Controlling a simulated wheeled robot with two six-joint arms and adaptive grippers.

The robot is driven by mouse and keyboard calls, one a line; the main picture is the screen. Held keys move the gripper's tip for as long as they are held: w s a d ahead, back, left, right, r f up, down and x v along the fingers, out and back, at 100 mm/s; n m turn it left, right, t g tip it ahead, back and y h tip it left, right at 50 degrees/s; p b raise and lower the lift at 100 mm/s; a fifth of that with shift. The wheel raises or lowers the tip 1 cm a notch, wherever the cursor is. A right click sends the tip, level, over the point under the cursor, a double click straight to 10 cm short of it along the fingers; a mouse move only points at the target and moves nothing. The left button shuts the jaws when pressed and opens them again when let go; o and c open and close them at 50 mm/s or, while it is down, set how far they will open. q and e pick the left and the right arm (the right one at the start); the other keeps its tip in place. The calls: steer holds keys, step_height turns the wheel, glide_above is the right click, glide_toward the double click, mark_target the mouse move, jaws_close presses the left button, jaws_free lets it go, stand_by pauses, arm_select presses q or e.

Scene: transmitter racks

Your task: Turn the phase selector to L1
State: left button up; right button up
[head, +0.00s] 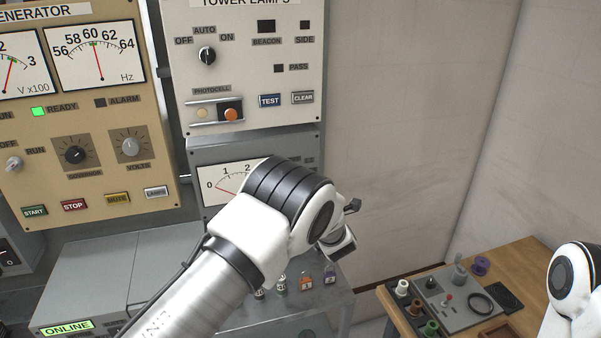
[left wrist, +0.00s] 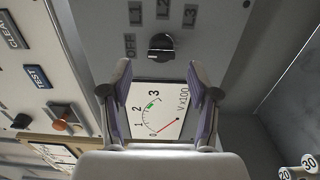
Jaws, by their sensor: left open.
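The phase selector (left wrist: 161,46) is a black round knob on a grey panel in the left wrist view. Labels OFF, L1 (left wrist: 135,13), L2 and L3 are printed around it, with OFF beside it on the left. Its handle lies roughly crosswise, but I cannot tell for certain which label it points to. My left gripper (left wrist: 161,75) is open, its fingertips apart and in line with the knob, with nothing between them. In the head view my left arm hides the selector and most of its panel. My right gripper is out of view.
A voltmeter (left wrist: 158,108) sits beside the selector, its red needle near 0. The tower lamps panel (head: 260,80) is above, the generator panel (head: 90,120) to the left. A wooden table (head: 515,262) with small parts stands at lower right, near my right arm.

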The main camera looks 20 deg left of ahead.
arm_select(q)
steer(key=p+x, duration=0.1)
steer(key=x, duration=0.4)
steer(key=shift+a+p, duration=0.25)
steer(key=shift+p, duration=0.05)
steer(key=shift+d, duration=0.1)
steer(key=c, duration=1.2)
steer(key=shift+o, duration=0.2)
steer(key=shift+f, duration=0.1)
